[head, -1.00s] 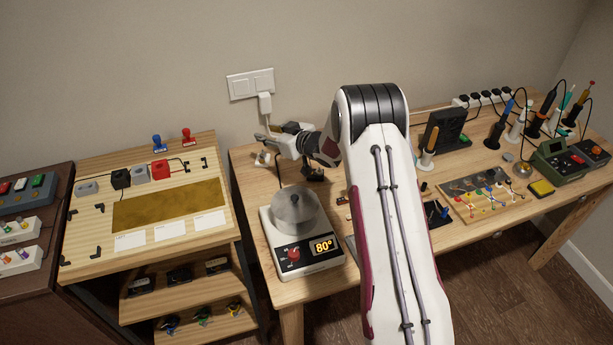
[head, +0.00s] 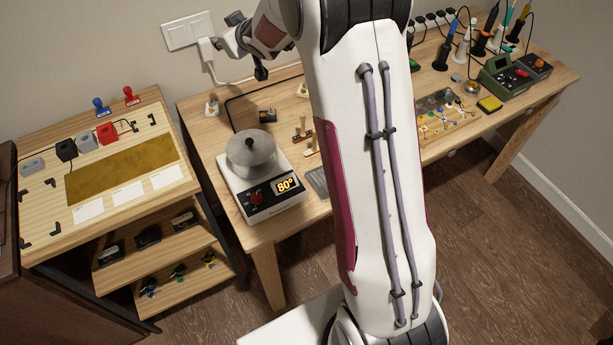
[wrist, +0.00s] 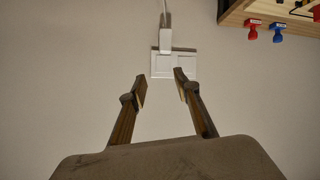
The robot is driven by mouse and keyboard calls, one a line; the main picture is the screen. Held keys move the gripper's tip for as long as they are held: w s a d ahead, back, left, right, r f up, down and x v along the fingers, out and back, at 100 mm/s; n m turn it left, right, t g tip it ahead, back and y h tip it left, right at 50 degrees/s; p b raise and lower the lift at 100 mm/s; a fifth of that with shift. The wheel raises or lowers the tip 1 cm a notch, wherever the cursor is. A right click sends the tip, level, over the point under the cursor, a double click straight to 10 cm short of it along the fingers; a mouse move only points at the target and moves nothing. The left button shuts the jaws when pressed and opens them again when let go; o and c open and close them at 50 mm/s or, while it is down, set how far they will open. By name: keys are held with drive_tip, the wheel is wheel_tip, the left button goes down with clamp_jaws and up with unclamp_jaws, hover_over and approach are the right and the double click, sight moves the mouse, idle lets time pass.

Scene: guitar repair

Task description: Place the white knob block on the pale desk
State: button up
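The pale desk (head: 50,175) stands at the left in the head view, with a brown mat on its top. A corner of it shows at the top right of the wrist view (wrist: 240,12). I cannot pick out the white knob block for sure. A small white piece (head: 212,108) stands at the left back of the workbench, too small to identify. My gripper (wrist: 160,82) is open and empty, its two fingers apart before the wall. In the head view it is raised by the wall socket, above the back of the workbench.
A wall plate (head: 187,32) with a white plug (head: 208,47) and its cord is close to my gripper. A hot plate with a round pot (head: 251,151) stands on the workbench (head: 200,135). Red and blue stamps (head: 132,97) stand at the desk's back edge. White paper cards lie along its front.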

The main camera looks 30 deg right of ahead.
drive_tip(key=s+r+m+g+h, duration=0.1)
drive_tip(key=s+r, duration=0.4)
drive_tip(key=s, duration=0.5)
drive_tip(key=s+r+m+g+h, duration=0.15)
drive_tip(key=s+r, duration=0.35)
drive_tip(key=s, duration=0.6)
drive_tip(key=s+a+f+g+y, duration=0.1)
drive_tip(key=s+a+f+g, duration=0.1)
drive_tip(key=s, duration=1.2)
drive_tip(key=s+a+f+g+y, duration=0.1)
drive_tip(key=s+a+f+g, duration=0.1)
drive_tip(key=s, duration=1.3)
drive_tip(key=shift+a+f+m, duration=0.35)
drive_tip(key=shift+a+m, duration=0.1)
drive_tip(key=shift+a, duration=0.45)
